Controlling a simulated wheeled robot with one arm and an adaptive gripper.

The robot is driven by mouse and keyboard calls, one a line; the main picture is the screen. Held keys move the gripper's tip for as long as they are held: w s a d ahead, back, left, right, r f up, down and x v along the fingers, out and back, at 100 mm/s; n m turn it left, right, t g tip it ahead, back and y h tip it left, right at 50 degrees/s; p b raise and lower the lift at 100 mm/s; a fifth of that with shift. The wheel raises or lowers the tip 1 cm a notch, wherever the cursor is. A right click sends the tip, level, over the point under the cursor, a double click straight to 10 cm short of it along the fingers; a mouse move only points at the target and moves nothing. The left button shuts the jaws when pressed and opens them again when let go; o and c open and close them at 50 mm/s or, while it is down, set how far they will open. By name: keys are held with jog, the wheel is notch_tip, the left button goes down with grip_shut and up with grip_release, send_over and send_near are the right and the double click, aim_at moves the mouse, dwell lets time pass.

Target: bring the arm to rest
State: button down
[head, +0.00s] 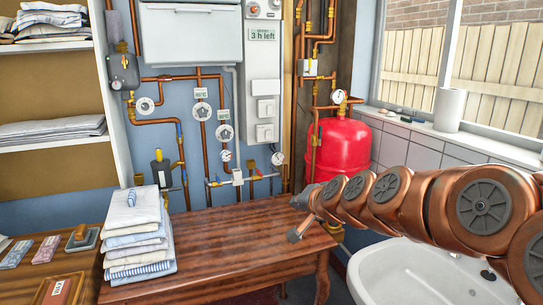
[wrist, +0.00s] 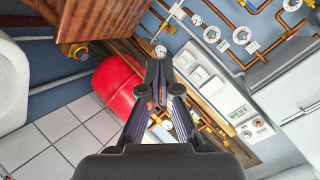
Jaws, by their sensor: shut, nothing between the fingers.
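My arm (head: 400,195) reaches in from the right in the head view, its copper-coloured links passing in front of the sink. Its far end is above the right part of the wooden table (head: 225,245). In the wrist view my gripper (wrist: 158,70) is shut, its dark fingertips together with nothing between them. The wrist picture is strongly tilted. The red tank (wrist: 117,90) shows to the left of the fingers and the table's wooden edge (wrist: 100,22) at the top left. I see no contact between the fingers and anything.
A stack of folded cloths (head: 137,250) stands at the table's left. A white sink (head: 405,280) lies below my arm. The red tank (head: 338,150) and copper pipes (head: 205,165) are behind the table. A paper roll (head: 449,110) stands on the sill. The table's middle is bare.

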jog(key=s+d+f+n+g+h+p, duration=0.1)
jog(key=s+d+f+n+g, duration=0.1)
jog(key=s, duration=1.2)
jog(key=s+d+f+n+g+h+p, duration=0.1)
jog(key=s+d+f+g, duration=0.4)
jog(key=s, duration=1)
jog(key=s+d+f+n+g+h+p, duration=0.1)
jog(key=s+d+f+g, duration=0.3)
jog(key=s, duration=1)
jog(key=shift+s+d+f+n+g+h, duration=0.3)
jog(key=shift+s+n+g+h, duration=0.1)
jog(key=shift+n+g+h, duration=0.55)
